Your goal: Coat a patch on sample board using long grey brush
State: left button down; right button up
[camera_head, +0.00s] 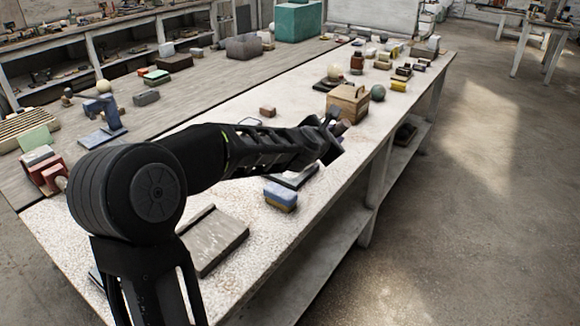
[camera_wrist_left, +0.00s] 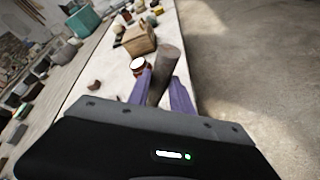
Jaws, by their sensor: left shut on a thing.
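My left gripper (camera_head: 328,140) reaches over the pale speckled bench from the left. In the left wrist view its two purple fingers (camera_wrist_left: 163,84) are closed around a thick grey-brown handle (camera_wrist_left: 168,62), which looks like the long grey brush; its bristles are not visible. A flat grey board (camera_head: 212,243) lies on the bench near the front. Another flat, dark-edged piece (camera_head: 297,178) lies under my forearm, partly hidden. I cannot tell which of the two is the sample board. My right gripper is not in view.
A blue and tan block (camera_head: 281,196) sits near the bench's right edge. A wooden box (camera_head: 348,102) and a dark green sphere (camera_head: 378,93) stand beyond the gripper. In the wrist view a white-topped jar (camera_wrist_left: 138,65) is close left of the handle. Open floor lies to the right.

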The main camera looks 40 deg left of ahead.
pick_arm(q)
jog(key=shift+d, duration=0.4)
jog(key=shift+a, duration=0.1)
jog(key=shift+a+b, duration=0.5)
jog(key=shift+a, duration=0.55)
jog(key=shift+a, duration=0.1)
jog(key=shift+s+a+b, duration=0.1)
jog(key=shift+a+b, duration=0.45)
jog(key=shift+a, duration=0.5)
